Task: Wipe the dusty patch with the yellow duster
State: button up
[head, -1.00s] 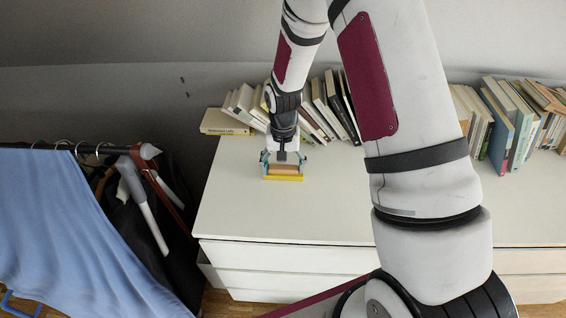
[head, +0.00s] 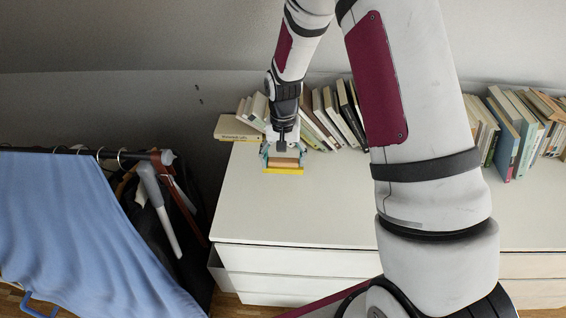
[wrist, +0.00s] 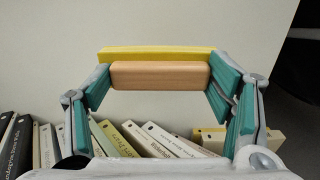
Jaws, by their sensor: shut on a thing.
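The yellow duster (head: 283,171) has a yellow base and a tan wooden handle block. It is at the top of the white dresser, near its back left, in front of the books. My gripper (head: 284,158) is above it, shut on the handle. In the wrist view the teal finger pads (wrist: 160,95) stand at both ends of the tan handle (wrist: 160,75), with the yellow base (wrist: 150,53) behind it. Whether the base touches the dresser top is hard to tell. I cannot make out the dusty patch on the pale surface.
Leaning books (head: 318,115) stand right behind my gripper, with a book lying flat (head: 236,128) at the left. More books (head: 520,125) stand at the right. The dresser top (head: 300,215) in front is clear. A clothes rail with a blue cloth (head: 75,225) is at the left.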

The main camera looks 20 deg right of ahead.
jog(key=shift+r+p, duration=0.55)
jog(key=shift+r, duration=0.8)
